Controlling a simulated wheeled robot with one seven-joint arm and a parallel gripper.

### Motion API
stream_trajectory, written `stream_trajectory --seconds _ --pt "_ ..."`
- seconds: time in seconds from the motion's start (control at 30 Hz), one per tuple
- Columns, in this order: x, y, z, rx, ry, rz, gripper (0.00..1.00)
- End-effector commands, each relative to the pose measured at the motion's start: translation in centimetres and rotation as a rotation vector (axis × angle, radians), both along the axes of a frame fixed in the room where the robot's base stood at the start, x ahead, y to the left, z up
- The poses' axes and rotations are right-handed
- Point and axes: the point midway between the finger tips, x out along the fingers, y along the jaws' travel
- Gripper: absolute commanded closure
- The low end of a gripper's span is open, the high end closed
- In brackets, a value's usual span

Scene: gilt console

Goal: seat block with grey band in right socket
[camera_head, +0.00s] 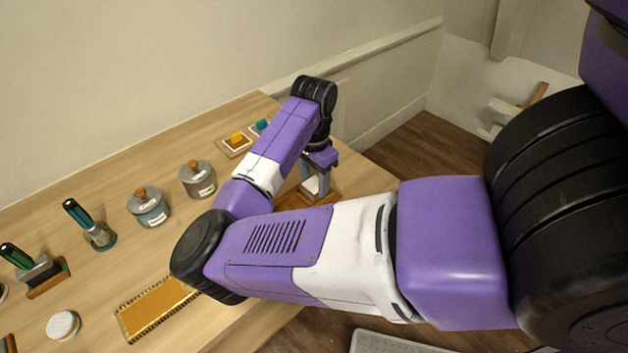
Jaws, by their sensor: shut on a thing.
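My gripper (313,184) points down at the right end of the table, beyond my forearm. Its grey fingers are shut on a pale block (312,186), whose lower part is at a brown wooden piece (327,199). The block is small in view and partly covered by the fingers, so I cannot make out its grey band. My arm hides much of the wooden piece, and I cannot tell its sockets apart or whether the block is inside one.
On the wooden table (100,215) stand a grey jar (198,180), a teal jar (149,208), green-handled tools (92,225), a gold-edged tray (155,308) and a white round piece (63,325). Yellow (237,138) and teal (261,126) blocks sit on plates behind my arm.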

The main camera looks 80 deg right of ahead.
Motion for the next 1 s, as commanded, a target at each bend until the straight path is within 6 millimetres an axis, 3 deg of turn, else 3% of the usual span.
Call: stream_trajectory --seconds 0.3,0.33,0.47,0.8,1.0 --pt "0.0 0.0 -0.1 0.000 0.000 0.000 0.90" --pt "0.0 0.0 -0.1 0.000 0.000 0.000 0.48" --pt "0.0 0.0 -0.1 0.000 0.000 0.000 0.24" --pt "0.0 0.0 0.1 0.000 0.000 0.000 0.24" --pt "0.1 -0.1 2.6 -0.002 -0.002 0.000 0.24"
